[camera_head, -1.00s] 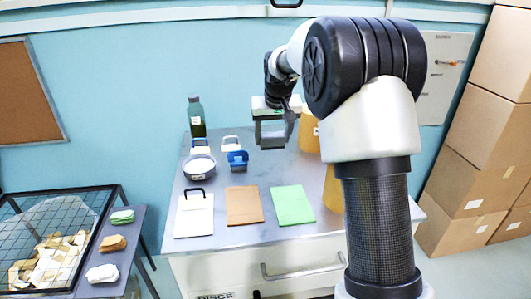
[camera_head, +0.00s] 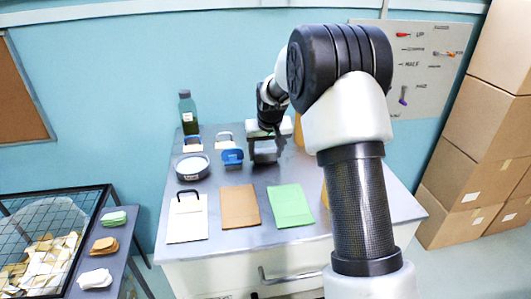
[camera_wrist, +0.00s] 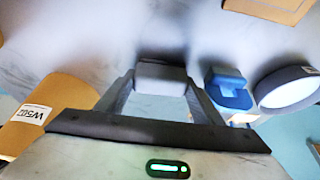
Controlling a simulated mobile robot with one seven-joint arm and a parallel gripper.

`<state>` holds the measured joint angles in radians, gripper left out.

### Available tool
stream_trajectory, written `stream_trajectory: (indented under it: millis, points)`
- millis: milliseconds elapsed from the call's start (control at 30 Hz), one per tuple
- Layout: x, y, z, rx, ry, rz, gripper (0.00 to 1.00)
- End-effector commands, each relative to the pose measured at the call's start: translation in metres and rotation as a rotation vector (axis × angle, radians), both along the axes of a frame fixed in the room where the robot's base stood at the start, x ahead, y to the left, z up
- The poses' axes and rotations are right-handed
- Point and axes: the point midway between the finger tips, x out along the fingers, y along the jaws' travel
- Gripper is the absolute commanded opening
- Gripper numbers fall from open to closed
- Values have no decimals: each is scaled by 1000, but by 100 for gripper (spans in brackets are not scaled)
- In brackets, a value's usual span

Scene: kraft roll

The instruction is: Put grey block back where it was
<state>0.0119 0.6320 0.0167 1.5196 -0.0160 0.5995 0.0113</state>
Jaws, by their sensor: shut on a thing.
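My gripper (camera_head: 264,146) is shut on the grey block (camera_wrist: 160,76), which sits between its two fingers in the wrist view. In the head view the grey block (camera_head: 264,156) hangs low over the back part of the grey table, to the right of the blue block (camera_head: 232,157). I cannot tell whether its underside touches the table. The blue block also shows just right of my fingers in the wrist view (camera_wrist: 230,90).
A round dish (camera_head: 192,167), white-topped handled pieces (camera_head: 191,146) and a green bottle (camera_head: 188,115) stand to the left. White (camera_head: 187,220), brown (camera_head: 240,207) and green (camera_head: 290,206) sheets lie in front. A labelled tan object (camera_wrist: 50,112) is beside my gripper.

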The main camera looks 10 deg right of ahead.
Motion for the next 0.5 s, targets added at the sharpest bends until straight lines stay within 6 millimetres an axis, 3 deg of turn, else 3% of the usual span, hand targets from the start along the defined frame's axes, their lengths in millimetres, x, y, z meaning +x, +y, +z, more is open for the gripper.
stream_trajectory:
  millis: [400,433,500]
  points:
    - [0,0,-6,0,-2,0,35]
    - [0,0,-5,0,-2,0,64]
    - [0,0,-5,0,-2,0,76]
